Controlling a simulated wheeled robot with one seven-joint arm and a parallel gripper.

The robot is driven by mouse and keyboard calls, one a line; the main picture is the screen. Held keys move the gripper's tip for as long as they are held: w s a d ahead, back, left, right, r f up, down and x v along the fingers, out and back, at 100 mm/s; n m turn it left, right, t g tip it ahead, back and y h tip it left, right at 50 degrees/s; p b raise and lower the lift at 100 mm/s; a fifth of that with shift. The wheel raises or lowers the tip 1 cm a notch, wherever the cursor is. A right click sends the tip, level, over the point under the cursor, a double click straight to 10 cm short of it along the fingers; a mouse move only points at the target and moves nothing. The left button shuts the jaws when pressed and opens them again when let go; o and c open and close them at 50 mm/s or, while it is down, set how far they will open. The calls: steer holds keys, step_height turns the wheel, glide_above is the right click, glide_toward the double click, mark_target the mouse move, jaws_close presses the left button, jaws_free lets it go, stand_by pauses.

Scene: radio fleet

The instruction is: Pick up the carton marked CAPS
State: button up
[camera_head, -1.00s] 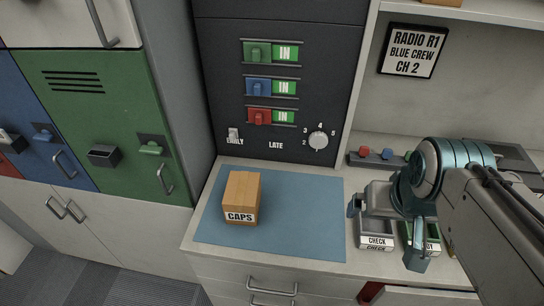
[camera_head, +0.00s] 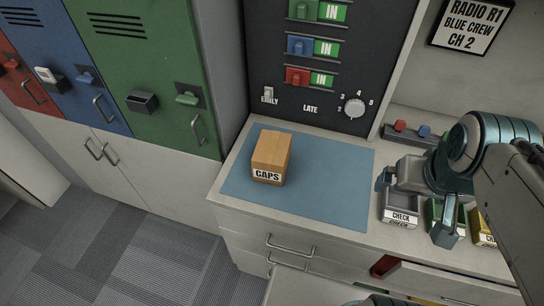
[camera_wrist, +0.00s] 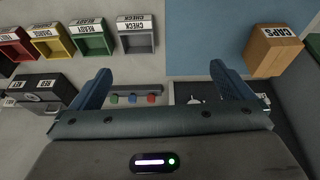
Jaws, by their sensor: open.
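The brown carton marked CAPS (camera_head: 271,157) stands upright on the blue mat (camera_head: 335,185) on the counter. In the wrist view the carton (camera_wrist: 272,52) is at the upper right, outside the span of the fingers. My gripper (camera_head: 415,208) is over the counter to the right of the mat, near the small bins and apart from the carton. In the wrist view my gripper (camera_wrist: 160,70) has its two blue fingers wide apart with nothing between them.
Small bins, one a grey CHECK bin (camera_head: 400,215), stand right of the mat. A dark switch panel (camera_head: 320,70) rises behind the mat. Green locker (camera_head: 150,80) is at left. A drawer with a red item (camera_head: 384,266) shows below the counter. The mat around the carton is clear.

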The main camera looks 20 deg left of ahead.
step_height(320, 180, down, 10)
steer(key=w+a+n+g+h+b, duration=0.2)
steer(key=n+g+h, duration=0.15)
steer(key=n, duration=0.45)
steer(key=n+t+y+b, duration=0.5)
steer(key=n+t, duration=1.3)
steer(key=n, duration=1)
glide_toward(269, 168)
steer(key=shift+w+r+g, duration=0.25)
steer(key=shift+w+r, duration=0.05)
steer(key=shift+w, duration=0.1)
steer(key=shift+w+a, duration=0.1)
steer(key=shift+w, duration=0.05)
steer(key=w, duration=0.2)
steer(key=w+p, duration=0.1)
steer(key=w, duration=0.5)
steer(key=shift+a+p, duration=0.25)
steer(key=shift+p, duration=0.05)
steer(key=shift+w+a+f+p, duration=0.15)
steer(key=shift+w+p, duration=0.1)
steer(key=shift+w, duration=0.65)
steer(key=shift+w+a+f+p, duration=0.1)
steer(key=shift+w+p, duration=0.1)
steer(key=shift+w, duration=0.7)
steer(key=shift+w+a+f+p, duration=0.15)
steer(key=shift+w+p, duration=0.1)
steer(key=shift+w, duration=0.65)
